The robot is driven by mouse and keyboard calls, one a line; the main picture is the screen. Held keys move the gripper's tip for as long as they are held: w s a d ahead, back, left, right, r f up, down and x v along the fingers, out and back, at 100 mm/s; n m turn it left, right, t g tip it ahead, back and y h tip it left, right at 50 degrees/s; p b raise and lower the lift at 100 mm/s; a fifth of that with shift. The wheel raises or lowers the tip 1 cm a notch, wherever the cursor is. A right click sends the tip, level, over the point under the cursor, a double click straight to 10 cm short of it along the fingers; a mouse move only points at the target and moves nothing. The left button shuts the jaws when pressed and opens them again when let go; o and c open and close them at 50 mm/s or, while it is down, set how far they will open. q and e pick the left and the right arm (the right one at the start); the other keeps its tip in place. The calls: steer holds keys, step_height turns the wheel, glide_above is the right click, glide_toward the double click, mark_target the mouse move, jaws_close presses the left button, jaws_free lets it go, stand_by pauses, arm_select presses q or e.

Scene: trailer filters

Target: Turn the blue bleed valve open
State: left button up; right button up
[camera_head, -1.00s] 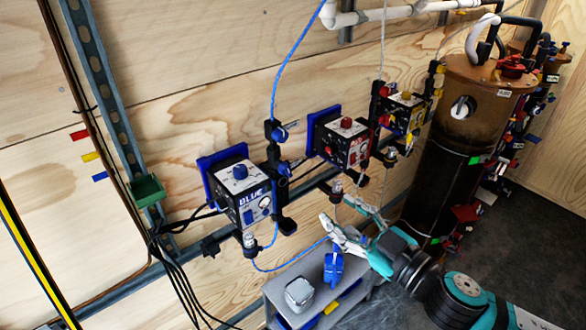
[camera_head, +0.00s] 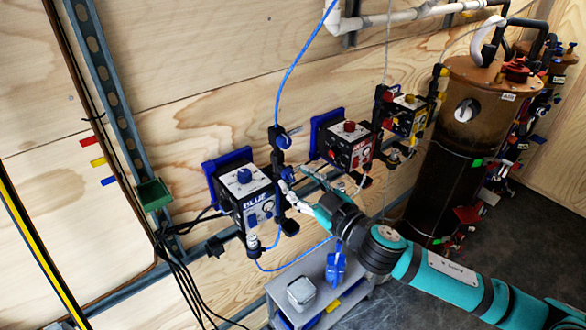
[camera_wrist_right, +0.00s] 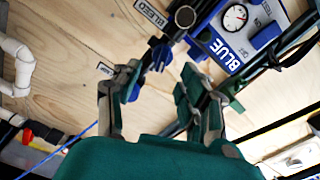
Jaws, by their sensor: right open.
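The blue control box (camera_head: 246,190), marked BLUE, is on the wood wall; it also shows in the right wrist view (camera_wrist_right: 232,42). Beside it is a black pipe fitting with a blue valve handle (camera_head: 283,139) high on it. In the right wrist view a blue handle (camera_wrist_right: 158,52) shows just beyond and between my fingertips, near a wall label reading BLEED (camera_wrist_right: 151,13). My right gripper (camera_head: 298,183) is at the fitting, right of the blue box. Its fingers (camera_wrist_right: 160,82) are apart with nothing gripped; I cannot tell whether they touch the handle. My left gripper is out of view.
A grey cart (camera_head: 322,272) stands below. A blue hose (camera_head: 298,58) runs up from the fitting. A brown tank (camera_head: 462,150) stands at right.

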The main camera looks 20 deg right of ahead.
mark_target(289, 175)
steer(key=shift+x, duration=1.3)
jaws_close()
